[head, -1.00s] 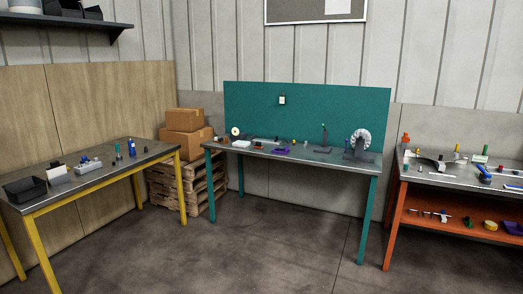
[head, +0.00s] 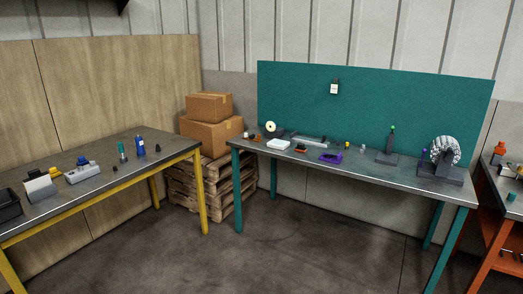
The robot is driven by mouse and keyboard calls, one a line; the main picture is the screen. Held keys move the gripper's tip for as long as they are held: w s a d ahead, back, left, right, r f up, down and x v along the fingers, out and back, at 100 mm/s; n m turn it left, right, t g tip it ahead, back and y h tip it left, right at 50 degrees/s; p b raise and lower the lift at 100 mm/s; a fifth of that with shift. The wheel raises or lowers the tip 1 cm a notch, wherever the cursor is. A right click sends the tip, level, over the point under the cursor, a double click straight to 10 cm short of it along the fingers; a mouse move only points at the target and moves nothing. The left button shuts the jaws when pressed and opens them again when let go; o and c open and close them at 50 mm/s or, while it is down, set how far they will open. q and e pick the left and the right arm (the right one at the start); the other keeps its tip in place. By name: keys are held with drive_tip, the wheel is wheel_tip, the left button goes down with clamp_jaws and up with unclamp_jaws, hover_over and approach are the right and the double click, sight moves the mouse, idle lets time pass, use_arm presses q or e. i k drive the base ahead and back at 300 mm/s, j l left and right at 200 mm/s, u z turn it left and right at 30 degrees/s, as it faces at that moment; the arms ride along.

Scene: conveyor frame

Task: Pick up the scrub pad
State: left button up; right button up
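I cannot pick out the scrub pad with certainty at this distance. Small items stand on the teal-legged table (head: 400,178): a white flat block (head: 279,145), a purple item (head: 331,157), a small dark and reddish item (head: 301,148) and a roll with a pale face (head: 271,128). The yellow-legged table (head: 112,167) on the left holds a blue bottle (head: 141,146), a green-and-grey tube (head: 122,152) and a grey block with several parts (head: 84,173). Neither of my grippers is in view.
Cardboard boxes (head: 211,136) sit on stacked wooden pallets (head: 220,187) between the tables. A dark stand with a pale ribbed wheel (head: 445,151) is at the teal table's right end. An orange bench (head: 506,235) is cut off at right. The floor (head: 300,250) in front is clear.

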sight(300, 147)
drive_tip(key=i+z, duration=0.2)
drive_tip(key=i, duration=0.25)
drive_tip(key=i+j+z, duration=0.15)
drive_tip(key=i, duration=0.3)
drive_tip(key=i+j+z, duration=0.2)
drive_tip(key=i, duration=0.25)
drive_tip(key=i+j+z, duration=0.15)
drive_tip(key=i, duration=0.25)
